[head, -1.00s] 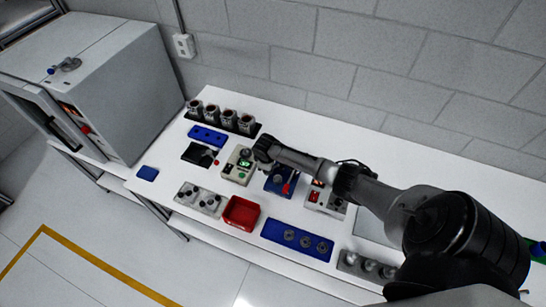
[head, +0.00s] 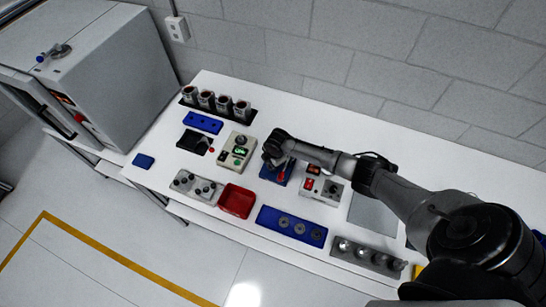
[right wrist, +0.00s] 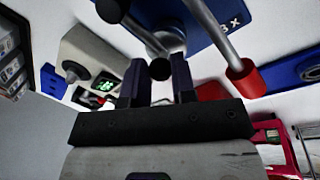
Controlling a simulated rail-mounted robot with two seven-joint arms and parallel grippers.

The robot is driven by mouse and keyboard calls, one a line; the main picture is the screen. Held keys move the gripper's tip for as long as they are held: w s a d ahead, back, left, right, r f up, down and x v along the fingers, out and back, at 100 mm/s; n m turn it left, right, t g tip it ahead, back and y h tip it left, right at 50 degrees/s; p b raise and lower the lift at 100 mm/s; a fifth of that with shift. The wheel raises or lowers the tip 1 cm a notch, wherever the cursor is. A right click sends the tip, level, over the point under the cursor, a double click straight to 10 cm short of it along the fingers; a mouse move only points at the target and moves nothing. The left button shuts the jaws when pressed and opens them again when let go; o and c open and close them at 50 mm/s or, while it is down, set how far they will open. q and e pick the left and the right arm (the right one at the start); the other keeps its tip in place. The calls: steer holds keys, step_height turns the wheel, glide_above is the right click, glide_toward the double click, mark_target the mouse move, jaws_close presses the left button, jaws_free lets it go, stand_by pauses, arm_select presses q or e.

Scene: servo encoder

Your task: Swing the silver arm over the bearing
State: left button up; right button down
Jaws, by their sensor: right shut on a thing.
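The blue fixture (head: 268,174) stands mid-table, partly hidden under my right gripper (head: 273,160). In the right wrist view the fixture (right wrist: 205,32) fills the top. A silver arm (right wrist: 136,26) with a dark ball end (right wrist: 160,69) reaches down to my right gripper (right wrist: 157,82). The fingers are shut on this ball end. A second silver lever with a red grip (right wrist: 240,70) stands to the right, apart from the fingers. A dark round part shows behind the silver arm; I cannot tell whether it is the bearing. My left gripper is out of view.
A grey box with a green display (head: 237,151) stands close left of the fixture. A grey switch box (head: 320,188) is to the right. A red bin (head: 237,201) and a blue tray (head: 291,227) lie nearer the front edge. Several cups stand at the back left.

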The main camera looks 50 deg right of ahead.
steer(key=shift+s+d+n, duration=0.1)
steer(key=shift+s+n, duration=0.1)
steer(key=shift+n, duration=0.3)
steer(key=c, duration=0.9)
jaws_free()
steer(key=shift+c, duration=0.2)
step_height(320, 180, up, 14)
steer(key=s, duration=0.2)
steer(key=shift+s+a+f, duration=0.2)
steer(key=shift+s+a, duration=0.1)
steer(key=shift+s, duration=0.05)
